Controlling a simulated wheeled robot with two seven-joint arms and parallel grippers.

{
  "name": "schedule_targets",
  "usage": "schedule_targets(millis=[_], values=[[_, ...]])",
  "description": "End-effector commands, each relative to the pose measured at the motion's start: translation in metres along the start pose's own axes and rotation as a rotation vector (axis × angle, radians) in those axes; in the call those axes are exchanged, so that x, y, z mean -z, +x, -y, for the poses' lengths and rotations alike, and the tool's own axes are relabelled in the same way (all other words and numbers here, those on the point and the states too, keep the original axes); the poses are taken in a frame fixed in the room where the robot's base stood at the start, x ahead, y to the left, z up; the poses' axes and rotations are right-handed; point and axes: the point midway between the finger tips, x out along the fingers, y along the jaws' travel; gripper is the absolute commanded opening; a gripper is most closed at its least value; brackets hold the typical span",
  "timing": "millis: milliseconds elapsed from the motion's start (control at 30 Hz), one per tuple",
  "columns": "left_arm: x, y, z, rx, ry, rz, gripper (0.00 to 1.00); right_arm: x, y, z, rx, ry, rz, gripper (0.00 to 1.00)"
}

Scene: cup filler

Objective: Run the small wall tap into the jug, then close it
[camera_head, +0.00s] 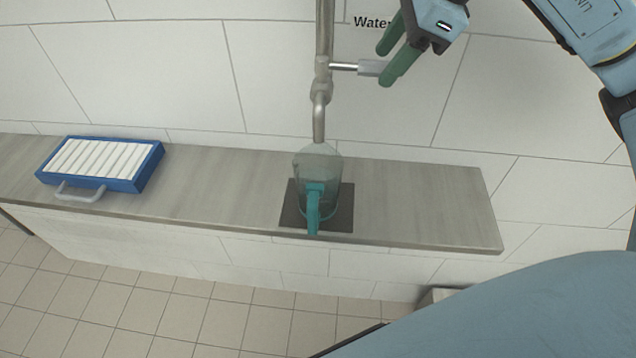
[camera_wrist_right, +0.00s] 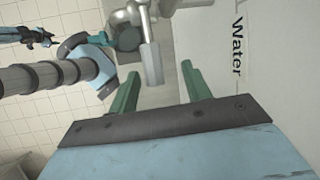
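The jug (camera_head: 320,165), clear with a teal handle (camera_head: 314,208), stands upright on a dark square mat (camera_head: 344,218) on the shelf. The wall tap's spout (camera_head: 319,122) points down over the jug's mouth. I see no water stream, and the water level is unclear. The tap's grey lever (camera_head: 368,68) sticks out to the right. My right gripper (camera_head: 384,66) is open at the lever's end. In the right wrist view, the lever (camera_wrist_right: 152,65) shows between the tips of the spread green fingers (camera_wrist_right: 158,80); contact is not visible.
A blue tray-like box (camera_head: 128,184) with white slats and a grey handle lies on the left of the shelf (camera_head: 420,210). The tiled wall bears a "Water" label (camera_head: 371,22) beside the pipe (camera_head: 325,30). The shelf is clear on both sides of the mat.

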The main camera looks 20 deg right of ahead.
Motion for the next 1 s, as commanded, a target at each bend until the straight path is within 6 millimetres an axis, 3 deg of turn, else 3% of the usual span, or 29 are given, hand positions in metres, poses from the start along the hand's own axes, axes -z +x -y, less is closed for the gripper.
schedule_targets(millis=[267, 700, 1000], values=[[0.0, -0.001, 0.0, 0.0, 0.0, 0.0, 0.44, 0.0, -0.007, 0.0, 0.0, 0.0, 0.0, 0.48], [0.001, -0.01, 0.0, 0.0, 0.0, 0.0, 0.44, -0.001, -0.099, 0.0, 0.002, 0.0, 0.002, 0.48], [0.001, -0.014, 0.0, 0.0, 0.0, 0.0, 0.44, -0.001, -0.133, 0.0, 0.0, 0.0, 0.001, 0.48]])
